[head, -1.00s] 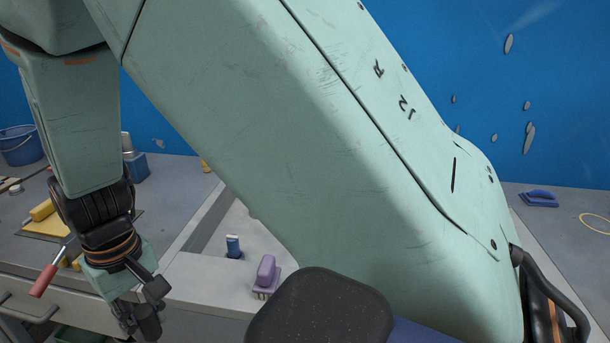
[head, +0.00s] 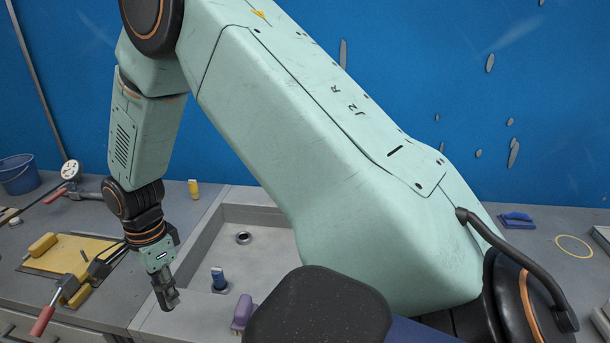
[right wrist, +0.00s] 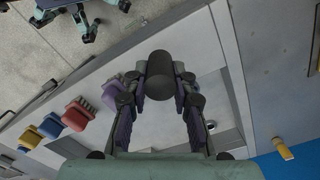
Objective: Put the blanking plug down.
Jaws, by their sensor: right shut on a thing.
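My right gripper (head: 165,288) hangs over the near left edge of the pale grey panel mould (head: 270,262) in the head view. It is shut on a dark, cylinder-shaped blanking plug, which shows between the fingertips in the right wrist view (right wrist: 160,76). In the head view the plug is hard to tell apart from the dark fingers. The plug appears to be above the surface, but the gap under it is unclear. A dark round ring fitting (head: 243,238) lies in the mould floor, to the right of and beyond the gripper. My left gripper is not in view.
A blue-topped tool (head: 219,277) and a purple brush (head: 242,312) stand right of the gripper. The wrist view also shows red (right wrist: 75,114) and blue (right wrist: 48,127) brushes. A red-handled clamp (head: 42,320) and a yellow block (head: 43,243) lie left. The mould floor around the ring is clear.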

